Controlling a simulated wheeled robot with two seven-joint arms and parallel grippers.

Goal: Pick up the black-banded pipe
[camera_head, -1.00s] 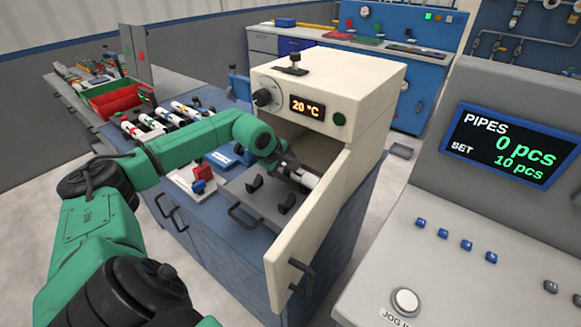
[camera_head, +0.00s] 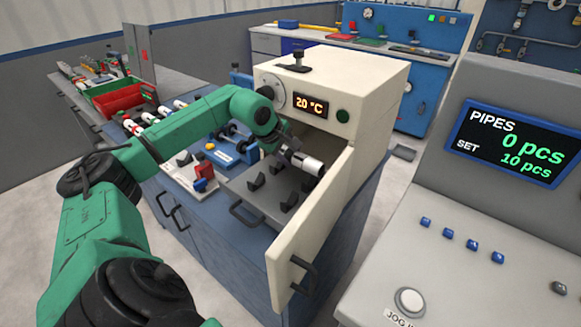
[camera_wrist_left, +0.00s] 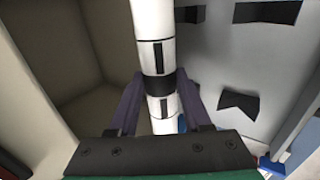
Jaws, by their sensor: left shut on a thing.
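The black-banded pipe is white with thin dark marks. In the left wrist view its black band (camera_wrist_left: 159,86) sits between the fingers of my left gripper (camera_wrist_left: 155,98), which is shut on the pipe. In the head view the pipe (camera_head: 304,162) is at the mouth of the cream oven (camera_head: 368,85), held above the grey tray (camera_head: 246,194) with black V-shaped supports. My left gripper (camera_head: 288,157) is small and partly hidden there by its wrist. My right gripper is not in view.
The oven door (camera_head: 312,222) stands open beside the tray. A blue fixture (camera_head: 218,152) and a red clamp (camera_head: 205,176) are left of the tray. Other pipes (camera_head: 132,124) lie further left, partly behind my arm. A console (camera_head: 470,245) stands on the right.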

